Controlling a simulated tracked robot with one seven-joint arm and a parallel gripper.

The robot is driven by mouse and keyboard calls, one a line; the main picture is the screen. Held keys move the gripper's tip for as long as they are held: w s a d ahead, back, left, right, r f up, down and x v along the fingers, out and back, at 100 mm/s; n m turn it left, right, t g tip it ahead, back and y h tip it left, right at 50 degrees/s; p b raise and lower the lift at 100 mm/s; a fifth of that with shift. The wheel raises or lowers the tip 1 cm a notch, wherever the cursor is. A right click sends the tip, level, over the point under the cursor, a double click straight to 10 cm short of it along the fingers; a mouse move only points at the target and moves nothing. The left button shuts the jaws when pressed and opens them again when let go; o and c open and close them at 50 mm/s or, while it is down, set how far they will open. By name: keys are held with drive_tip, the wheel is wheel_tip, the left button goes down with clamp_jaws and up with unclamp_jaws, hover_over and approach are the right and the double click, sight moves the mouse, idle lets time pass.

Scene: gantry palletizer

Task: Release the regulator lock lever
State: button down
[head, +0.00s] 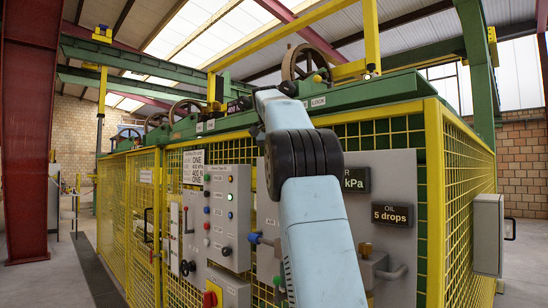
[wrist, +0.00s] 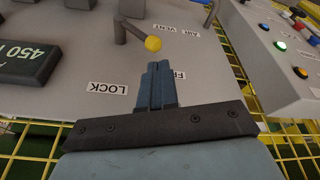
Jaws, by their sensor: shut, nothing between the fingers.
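In the wrist view a short grey lever (wrist: 134,33) with a yellow ball knob (wrist: 153,43) stands on the grey panel. Its knob end points right. A LOCK label (wrist: 108,88) lies to the lower left, and a label starting with FR (wrist: 177,74), partly hidden by my fingers, lies to the lower right. My gripper (wrist: 158,66) is shut and empty, its tips just below the knob in the picture. I cannot tell whether they touch it.
An AIR VENT label (wrist: 181,31) and another handle (wrist: 211,13) are right of the knob. A dark display (wrist: 22,55) stands at left. A button box (wrist: 275,45) stands at right. Yellow mesh fencing (head: 465,190) encloses the machine.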

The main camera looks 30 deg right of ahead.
drive_tip(key=shift+w+a+r, duration=0.1)
drive_tip(key=shift+a+r, duration=0.05)
drive_tip(key=shift+r, duration=0.85)
